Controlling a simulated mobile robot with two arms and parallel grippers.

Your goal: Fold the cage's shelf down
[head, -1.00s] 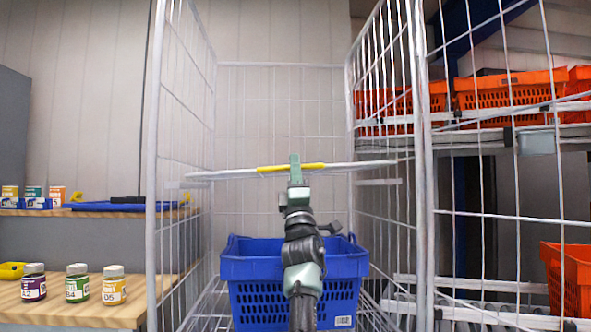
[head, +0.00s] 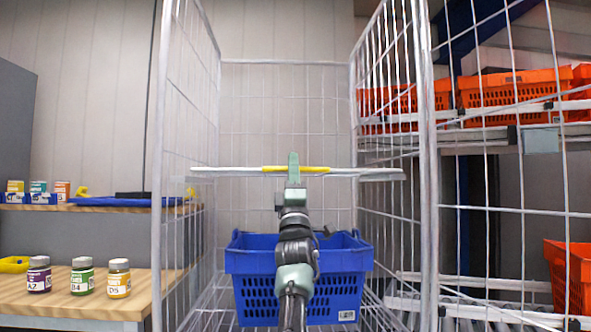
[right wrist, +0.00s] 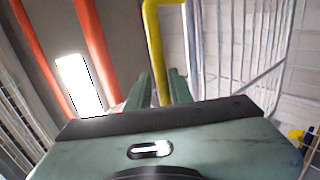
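The cage's shelf is a white frame (head: 230,171) seen nearly edge-on, lying about level across the cage at mid-height. The middle of its front bar is yellow (head: 275,168). My right gripper (head: 293,167) comes up from below at this yellow part, one green finger standing in front of the bar. In the right wrist view a yellow tube (right wrist: 153,50) runs between the two green fingers of the right gripper (right wrist: 161,85), which look closed around it. The palm hides its lower end. My left gripper is out of view.
The cage's mesh walls (head: 427,150) stand left and right. A blue crate (head: 255,262) sits below the shelf on the cage floor. Orange totes (head: 512,88) stand on a rack at right. A wooden bench (head: 150,284) with several jars is at left.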

